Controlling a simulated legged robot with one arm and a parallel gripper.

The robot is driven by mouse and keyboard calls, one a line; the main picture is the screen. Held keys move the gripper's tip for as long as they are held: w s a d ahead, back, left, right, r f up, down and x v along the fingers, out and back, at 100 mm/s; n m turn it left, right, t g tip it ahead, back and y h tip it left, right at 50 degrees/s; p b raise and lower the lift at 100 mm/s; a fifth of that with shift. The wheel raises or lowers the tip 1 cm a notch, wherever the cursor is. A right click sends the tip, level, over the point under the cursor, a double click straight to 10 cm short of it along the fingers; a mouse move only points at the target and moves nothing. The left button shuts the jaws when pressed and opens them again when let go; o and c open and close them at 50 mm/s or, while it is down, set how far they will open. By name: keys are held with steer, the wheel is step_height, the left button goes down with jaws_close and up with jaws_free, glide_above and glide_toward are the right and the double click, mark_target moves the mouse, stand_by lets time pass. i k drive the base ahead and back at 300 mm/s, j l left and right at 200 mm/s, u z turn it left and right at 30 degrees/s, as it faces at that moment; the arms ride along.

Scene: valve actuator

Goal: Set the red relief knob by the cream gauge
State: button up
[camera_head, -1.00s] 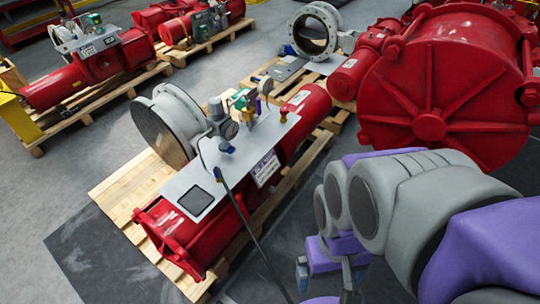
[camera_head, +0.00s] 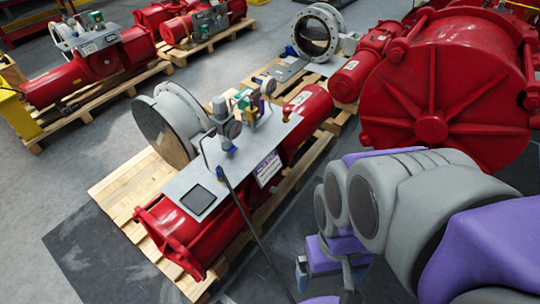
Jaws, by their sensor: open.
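A red valve actuator (camera_head: 190,240) lies on a wooden pallet in the middle of the view. A grey panel (camera_head: 245,155) on top of it carries small fittings. Which one is cream is hard to tell at this size. I cannot make out a red relief knob among the fittings. My gripper (camera_head: 328,277) hangs at the bottom, right of the actuator and well apart from the panel. Its fingers are open with nothing seen between them.
A large red ribbed cylinder (camera_head: 450,85) stands at the right behind my arm. A thin dark hose (camera_head: 255,235) runs from the panel to the floor. More red actuators (camera_head: 100,65) lie on pallets at the back left. Grey floor (camera_head: 60,190) at the left is clear.

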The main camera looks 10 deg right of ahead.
mark_target(285, 110)
steer(key=i+l+u, duration=0.15)
steer(key=l, duration=0.25)
steer(key=i+l+u, duration=0.1)
steer(key=l, duration=0.3)
steer(key=i+l+u, duration=0.15)
steer(key=l, duration=0.3)
steer(key=l+u, duration=0.1)
steer(key=l, duration=0.3)
